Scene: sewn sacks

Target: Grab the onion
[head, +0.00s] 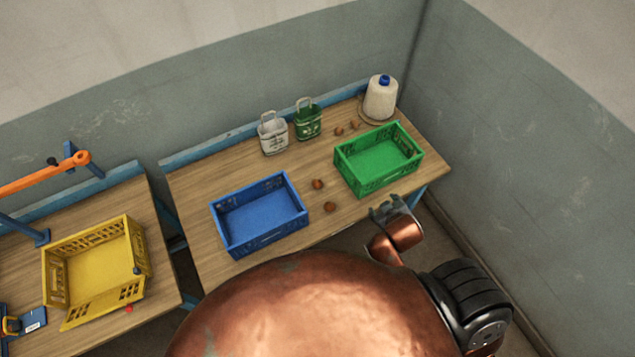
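Small brown round items that look like onions lie on the wooden table. One onion (318,184) and another onion (330,207) lie between the blue and green crates. Two more small brown items (339,131) (355,125) lie behind the green crate. My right gripper (386,207) is at the table's front edge, in front of the green crate and to the right of the nearer onions. Its fingers look spread apart, with nothing seen between them. My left gripper is not in view.
A blue crate (228,240) and a green crate (378,185) look empty. A white bag (272,136), a green bag (308,122) and a thread cone (381,100) stand at the back. A yellow crate (60,283) is on the left table (130,195), across a gap.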

